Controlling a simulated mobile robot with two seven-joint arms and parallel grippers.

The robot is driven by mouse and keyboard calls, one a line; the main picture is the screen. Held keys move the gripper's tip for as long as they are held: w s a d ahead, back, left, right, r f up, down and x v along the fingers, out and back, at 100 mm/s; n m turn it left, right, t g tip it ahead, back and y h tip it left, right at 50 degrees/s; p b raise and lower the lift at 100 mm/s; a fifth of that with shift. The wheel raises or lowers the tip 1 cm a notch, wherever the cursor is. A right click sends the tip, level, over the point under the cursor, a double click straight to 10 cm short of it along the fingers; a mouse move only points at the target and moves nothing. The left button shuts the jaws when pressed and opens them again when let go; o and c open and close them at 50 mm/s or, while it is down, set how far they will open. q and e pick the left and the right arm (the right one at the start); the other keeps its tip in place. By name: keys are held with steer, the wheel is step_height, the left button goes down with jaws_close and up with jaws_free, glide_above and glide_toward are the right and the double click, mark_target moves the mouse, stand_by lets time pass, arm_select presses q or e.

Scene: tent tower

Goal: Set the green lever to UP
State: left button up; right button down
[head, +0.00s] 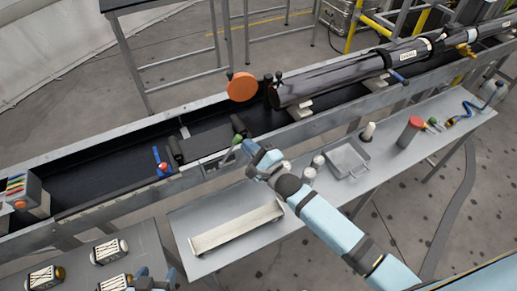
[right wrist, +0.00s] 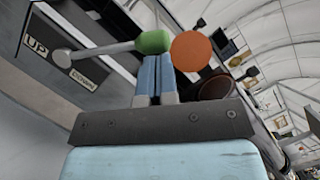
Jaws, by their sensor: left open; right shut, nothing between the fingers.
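The green lever's handle (right wrist: 152,42) is at the end of a grey rod that runs left to a round pivot (right wrist: 62,58) in the right wrist view. The UP label (right wrist: 37,45) is left of the pivot and the DOWN label (right wrist: 83,80) lies below the rod. The rod points away from UP. In the head view the green handle (head: 237,140) is at the trough's near side. My right gripper (head: 252,150) is shut and empty, its fingertips (right wrist: 154,60) close by the handle; contact is unclear. My left gripper (head: 152,281) is open at the bottom edge, partly cut off.
An orange disc (head: 241,87) stands at the end of a long dark tube (head: 330,80). A blue lever with a red knob (head: 162,162) is left on the trough. The bench (head: 190,217) holds a long tray (head: 235,229), a square tray (head: 347,155) and jars.

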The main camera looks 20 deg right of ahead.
arm_select(q)
steer(key=shift+r, duration=0.2)
arm_select(e)
steer(key=shift+a+r, duration=0.1)
steer(key=shift+r, duration=0.05)
arm_select(q)
steer(key=shift+r+p, duration=0.35)
steer(key=shift+p, duration=0.1)
arm_select(e)
steer(key=shift+a+r+n, duration=0.2)
steer(key=shift+n, duration=0.2)
